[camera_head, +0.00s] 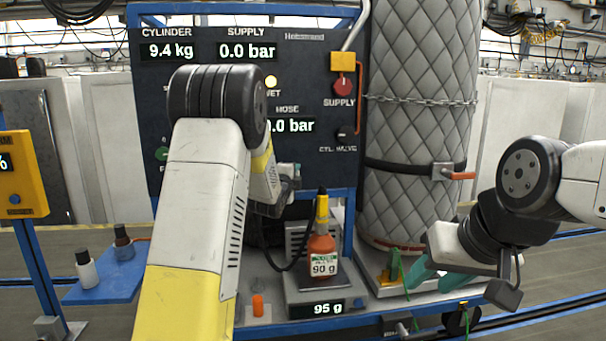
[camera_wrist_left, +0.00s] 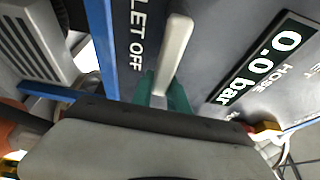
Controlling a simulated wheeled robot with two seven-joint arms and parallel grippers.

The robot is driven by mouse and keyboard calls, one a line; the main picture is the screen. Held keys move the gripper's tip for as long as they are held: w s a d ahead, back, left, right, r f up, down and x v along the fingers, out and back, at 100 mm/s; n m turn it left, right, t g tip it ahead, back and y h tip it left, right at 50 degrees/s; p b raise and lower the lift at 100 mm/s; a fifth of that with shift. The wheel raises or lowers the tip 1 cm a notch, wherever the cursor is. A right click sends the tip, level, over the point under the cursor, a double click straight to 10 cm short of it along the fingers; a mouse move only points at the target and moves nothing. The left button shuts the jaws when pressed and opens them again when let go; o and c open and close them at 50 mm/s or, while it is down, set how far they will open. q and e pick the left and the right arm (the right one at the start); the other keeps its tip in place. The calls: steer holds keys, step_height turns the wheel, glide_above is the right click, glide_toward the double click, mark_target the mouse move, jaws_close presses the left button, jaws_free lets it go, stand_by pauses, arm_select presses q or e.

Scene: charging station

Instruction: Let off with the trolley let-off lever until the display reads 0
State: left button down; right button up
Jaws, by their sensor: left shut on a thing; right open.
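The let-off lever (camera_wrist_left: 176,48) is a pale bar on the dark panel, beside the words LET OFF in the left wrist view. The supply display (camera_head: 247,51) reads 0.0 bar and the cylinder display (camera_head: 168,51) 9.4 kg. My right gripper (camera_head: 425,274) is open and empty, with green fingers, low at the right.
An orange bottle (camera_head: 321,247) marked 90 g stands on a scale (camera_head: 297,297) reading 95 g. A quilted grey cylinder (camera_head: 418,120), chained, stands right of the panel. A blue tray (camera_head: 113,288) with small bottles is at the left.

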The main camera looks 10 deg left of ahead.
arm_select(q)
steer(key=shift+d+f, duration=0.1)
steer(key=shift+f, duration=0.05)
steer(key=c, duration=1.3)
jaws_free()
steer(key=shift+s, duration=0.15)
steer(key=s, duration=0.5)
steer(key=s+a, duration=0.1)
steer(key=s, duration=0.1)
steer(key=shift+s, duration=0.25)
